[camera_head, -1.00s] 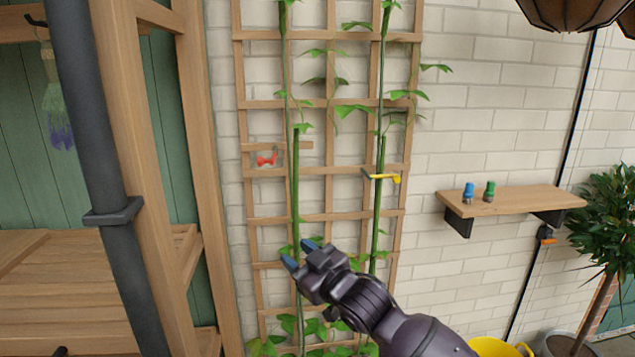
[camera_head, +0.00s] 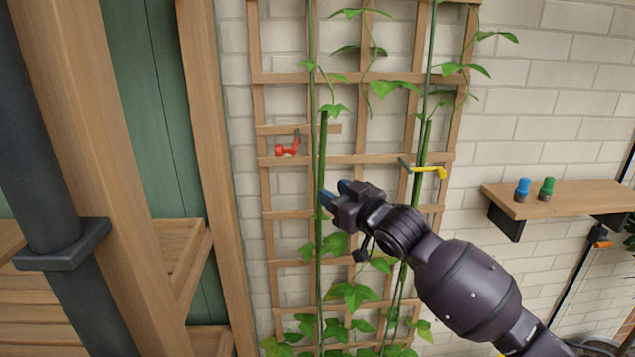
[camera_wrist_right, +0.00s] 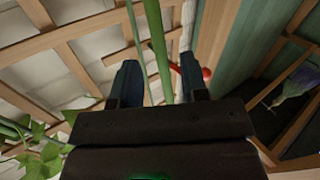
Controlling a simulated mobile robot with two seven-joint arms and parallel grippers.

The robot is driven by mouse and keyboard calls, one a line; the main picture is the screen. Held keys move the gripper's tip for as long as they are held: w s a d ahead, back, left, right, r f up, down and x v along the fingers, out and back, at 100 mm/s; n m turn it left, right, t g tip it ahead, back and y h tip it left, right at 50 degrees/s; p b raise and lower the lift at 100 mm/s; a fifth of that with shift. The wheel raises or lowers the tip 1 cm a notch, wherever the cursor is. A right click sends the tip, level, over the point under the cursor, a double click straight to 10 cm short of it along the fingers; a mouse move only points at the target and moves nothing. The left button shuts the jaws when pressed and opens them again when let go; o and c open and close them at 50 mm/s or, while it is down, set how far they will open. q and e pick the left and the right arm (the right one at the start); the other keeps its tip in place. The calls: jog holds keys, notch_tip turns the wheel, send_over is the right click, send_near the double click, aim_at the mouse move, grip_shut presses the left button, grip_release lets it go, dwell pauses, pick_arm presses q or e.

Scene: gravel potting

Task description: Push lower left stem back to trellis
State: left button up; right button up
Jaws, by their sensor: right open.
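The left stem (camera_head: 322,150) is a tall green vine in front of the wooden trellis (camera_head: 360,159). It also shows in the right wrist view (camera_wrist_right: 158,45), running between the two fingers of my right gripper. My right gripper (camera_head: 335,192) is open, with its blue fingertips at the left stem, a little below the red clip. In the wrist view the fingers (camera_wrist_right: 158,82) stand on either side of the stem; contact is unclear. The red clip (camera_head: 287,149) sits on the trellis left of the stem. My left gripper is not in view.
The right stem (camera_head: 422,140) has a yellow clip (camera_head: 430,171) on it. A wooden shelf (camera_head: 560,205) with a blue bottle (camera_head: 522,189) and a green bottle (camera_head: 547,188) is on the brick wall at right. A wooden post (camera_head: 215,170) stands left of the trellis.

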aim_at(323, 186)
jog(key=shift+x, duration=3.6)
jog(key=shift+c, duration=0.2)
grip_shut()
